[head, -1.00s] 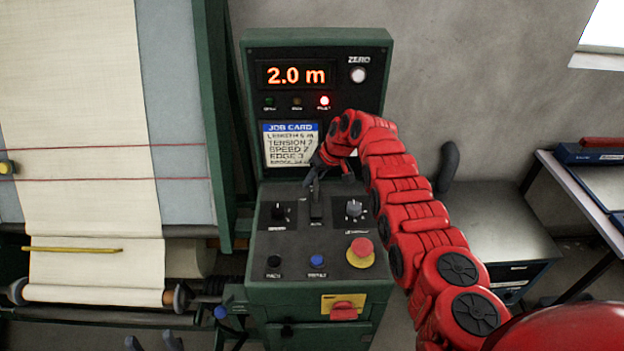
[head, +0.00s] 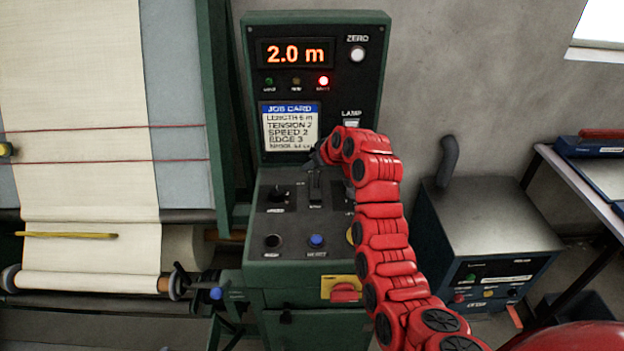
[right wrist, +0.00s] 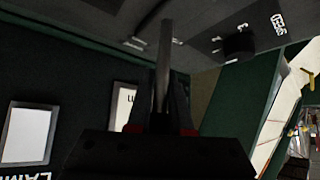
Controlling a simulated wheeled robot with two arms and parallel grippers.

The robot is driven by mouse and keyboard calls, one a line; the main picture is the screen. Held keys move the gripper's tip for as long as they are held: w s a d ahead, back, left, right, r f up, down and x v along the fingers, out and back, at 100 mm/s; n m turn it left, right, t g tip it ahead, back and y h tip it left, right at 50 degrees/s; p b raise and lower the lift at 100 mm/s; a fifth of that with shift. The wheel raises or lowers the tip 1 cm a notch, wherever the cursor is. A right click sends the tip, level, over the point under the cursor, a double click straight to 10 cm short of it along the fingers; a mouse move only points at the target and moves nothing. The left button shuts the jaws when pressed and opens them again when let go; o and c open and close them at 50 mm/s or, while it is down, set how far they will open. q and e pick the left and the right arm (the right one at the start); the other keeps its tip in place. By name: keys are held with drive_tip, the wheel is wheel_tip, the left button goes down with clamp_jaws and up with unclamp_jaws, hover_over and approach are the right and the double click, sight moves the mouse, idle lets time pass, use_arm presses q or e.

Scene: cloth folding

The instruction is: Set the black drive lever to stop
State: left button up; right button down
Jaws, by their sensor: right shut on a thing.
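The black drive lever (head: 315,186) stands in a slot in the middle of the green console's sloping panel. My right gripper (head: 314,164) is at the lever's upper part, partly hidden by my red wrist in the head view. In the right wrist view the lever's thin shaft (right wrist: 164,65) runs out from between the dark fingers of my right gripper (right wrist: 165,105), which is shut on it. The labels beside the lever are too small to read. My left gripper is not in view.
A job card (head: 290,127) hangs under that. A black knob (head: 279,193), black button (head: 273,241) and blue button (head: 316,240) lie near the lever. My arm covers the panel's right side.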

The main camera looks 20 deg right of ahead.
drive_tip(key=shift+a+r, duration=0.25)
drive_tip(key=shift+r, duration=0.1)
drive_tip(key=c, duration=1)
unclamp_jaws()
drive_tip(key=shift+o, duration=1.2)
drive_tip(key=shift+s+a+f, duration=0.1)
drive_tip(key=shift+f, duration=0.1)
